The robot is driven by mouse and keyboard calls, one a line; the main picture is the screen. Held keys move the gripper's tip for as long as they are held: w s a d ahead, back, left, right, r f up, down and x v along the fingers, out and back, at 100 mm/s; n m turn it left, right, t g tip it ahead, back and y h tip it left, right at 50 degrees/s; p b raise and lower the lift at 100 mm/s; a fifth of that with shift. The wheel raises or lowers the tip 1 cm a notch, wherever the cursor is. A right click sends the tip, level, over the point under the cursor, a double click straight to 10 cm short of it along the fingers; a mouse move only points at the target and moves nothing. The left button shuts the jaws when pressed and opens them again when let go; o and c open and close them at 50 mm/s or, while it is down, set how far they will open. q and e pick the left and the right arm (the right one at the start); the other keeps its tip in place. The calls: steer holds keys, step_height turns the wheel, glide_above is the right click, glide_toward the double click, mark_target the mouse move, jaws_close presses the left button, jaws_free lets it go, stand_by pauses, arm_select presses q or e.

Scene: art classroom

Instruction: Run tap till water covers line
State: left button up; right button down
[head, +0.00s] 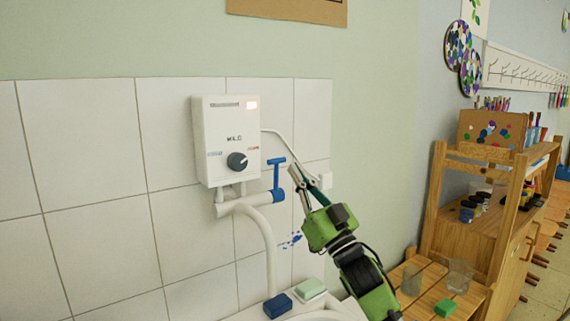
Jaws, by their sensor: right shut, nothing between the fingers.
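The tap is a blue lever valve (277,178) on a white pipe (262,232) below the white wall heater (226,140). Its T-shaped handle stands upright. The pipe's spout curves down toward the white basin (330,309), of which only the rim shows at the bottom edge. The inside of the basin, any line in it and any water are out of view. My right gripper (299,174), on a green arm, is shut and empty, just right of the blue lever. I cannot tell whether it touches the lever. My left gripper is not in view.
A dark blue block (278,305) and a pale green soap (310,288) lie on the basin's rim. The heater has a dark dial (237,161) and a lit reddish display. At right, a wooden shelf (475,215) and slatted stand hold glasses (459,275) and a green block (445,307).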

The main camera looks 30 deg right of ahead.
mark_target(278, 161)
steer(key=shift+w+a+p, duration=0.2)
steer(key=shift+w+p, duration=0.05)
steer(key=shift+w, duration=0.95)
steer(key=shift+w+a+p, duration=0.15)
steer(key=shift+w+p, duration=0.05)
steer(key=shift+w, duration=0.95)
steer(key=w+g+p, duration=0.1)
steer(key=p, duration=0.2)
steer(key=shift+r, duration=0.2)
steer(key=shift+w+a, duration=0.1)
steer(key=shift+f, duration=0.1)
